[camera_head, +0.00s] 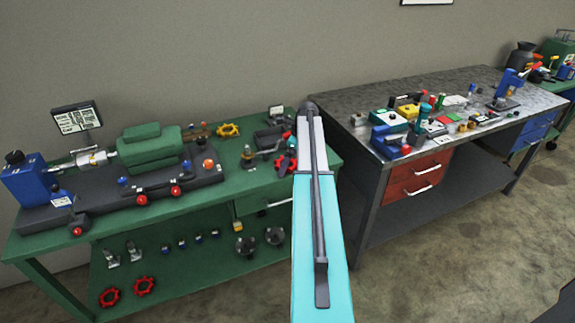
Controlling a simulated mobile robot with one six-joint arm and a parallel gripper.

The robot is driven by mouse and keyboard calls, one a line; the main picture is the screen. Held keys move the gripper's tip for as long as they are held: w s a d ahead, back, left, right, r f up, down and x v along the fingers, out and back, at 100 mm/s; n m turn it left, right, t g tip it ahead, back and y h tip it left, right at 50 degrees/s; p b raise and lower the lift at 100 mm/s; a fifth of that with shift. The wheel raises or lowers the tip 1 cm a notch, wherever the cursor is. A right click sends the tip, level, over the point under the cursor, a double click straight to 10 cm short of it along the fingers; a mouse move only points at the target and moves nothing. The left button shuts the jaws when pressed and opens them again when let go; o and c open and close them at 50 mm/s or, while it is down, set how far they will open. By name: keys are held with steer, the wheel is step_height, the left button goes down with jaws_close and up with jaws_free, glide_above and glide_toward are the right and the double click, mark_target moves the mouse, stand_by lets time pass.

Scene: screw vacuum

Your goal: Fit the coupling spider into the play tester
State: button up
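I cannot pick out the coupling spider for certain. A yellow lobed ring (228,130) lies at the back of the green bench. Red lobed rings lie on its lower shelf, at the left (109,298) and beside it (145,286). Another red lobed piece (285,164) is near the bench's right end, partly behind my arm. I cannot tell which device is the play tester. A small dark fixture with a lever (249,155) stands on the green bench near its right end. My cyan and white arm rises through the middle of the picture; no gripper fingers show.
A green machine on a dark bed (150,150) with a blue block (30,182) fills the green bench's left. The grey metal bench (350,135) at right carries many small tools, with red drawers (418,177) below. The floor in front is open.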

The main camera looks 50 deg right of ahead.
steer(key=c, duration=1)
steer(key=shift+r, duration=0.15)
steer(key=shift+c, duration=0.2)
steer(key=shift+r+b, duration=0.45)
steer(key=shift+r, duration=0.3)
steer(key=shift+b+v, duration=0.4)
steer(key=shift+v, duration=0.5)
steer(key=s+d+r+b, duration=0.1)
steer(key=s+d+b, duration=0.2)
steer(key=s+d, duration=0.7)
steer(key=shift+s+d+r, duration=0.2)
steer(key=shift+s+r, duration=0.1)
steer(key=shift+s, duration=0.4)
